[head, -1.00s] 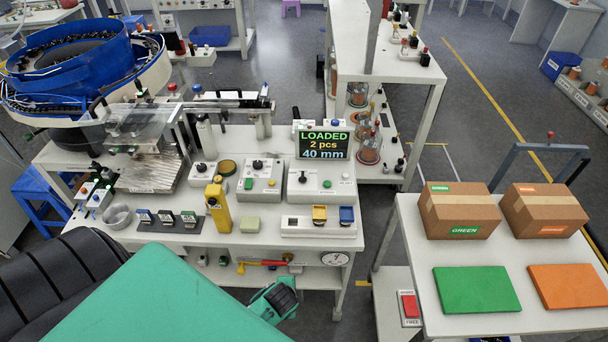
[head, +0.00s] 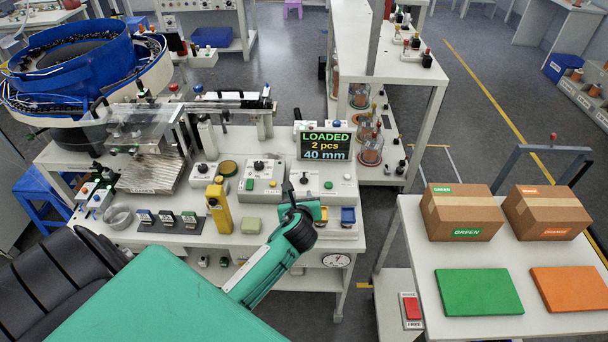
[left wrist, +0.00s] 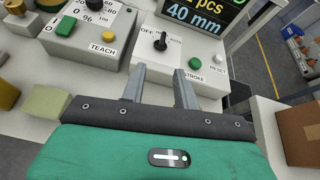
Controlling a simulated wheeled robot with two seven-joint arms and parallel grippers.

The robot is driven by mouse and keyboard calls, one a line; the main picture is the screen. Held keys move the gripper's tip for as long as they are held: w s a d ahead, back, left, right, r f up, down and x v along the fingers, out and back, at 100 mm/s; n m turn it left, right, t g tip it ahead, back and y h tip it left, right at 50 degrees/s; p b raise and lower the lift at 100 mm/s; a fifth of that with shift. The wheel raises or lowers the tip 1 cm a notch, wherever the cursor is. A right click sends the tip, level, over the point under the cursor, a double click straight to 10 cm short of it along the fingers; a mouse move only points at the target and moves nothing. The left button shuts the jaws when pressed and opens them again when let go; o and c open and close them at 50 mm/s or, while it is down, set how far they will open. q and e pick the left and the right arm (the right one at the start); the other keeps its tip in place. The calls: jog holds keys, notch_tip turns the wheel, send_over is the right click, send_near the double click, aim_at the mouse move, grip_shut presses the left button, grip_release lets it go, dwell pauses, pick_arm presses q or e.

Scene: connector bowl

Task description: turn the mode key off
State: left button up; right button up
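The mode key is a black rotary knob (left wrist: 160,41) on a pale control box (left wrist: 190,55), with an "OFF" label at its left. A green button marked "STROKE" and a "RESET" button are on the same box. In the head view the box (head: 335,186) stands at the bench's front right, with the knob (head: 304,178) partly behind my gripper. My left gripper (head: 291,188) is just in front of the box. In the left wrist view its two grey fingers (left wrist: 159,74) are apart and empty, pointing toward the knob without visible contact. My right gripper is out of view.
A dark display (head: 325,146) reading "LOADED 2 pcs 40 mm" stands behind the box. The "TEACH" box (left wrist: 92,30) is close on the left. A yellow post (head: 219,208) and a pale green block (head: 251,225) stand farther left. A table (head: 410,250) with cartons is at right.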

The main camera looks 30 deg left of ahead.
aim_at(304, 173)
pick_arm(q)
jog(key=shift+m, duration=0.9)
jog(key=x, duration=0.5)
jog(key=r+x, duration=0.1)
jog(key=x, duration=0.4)
jog(key=p+x, duration=0.1)
jog(key=x, duration=0.4)
jog(key=shift+w+r, duration=0.25)
jog(key=shift+w, duration=0.15)
jog(key=shift+c, duration=0.2)
grip_shut()
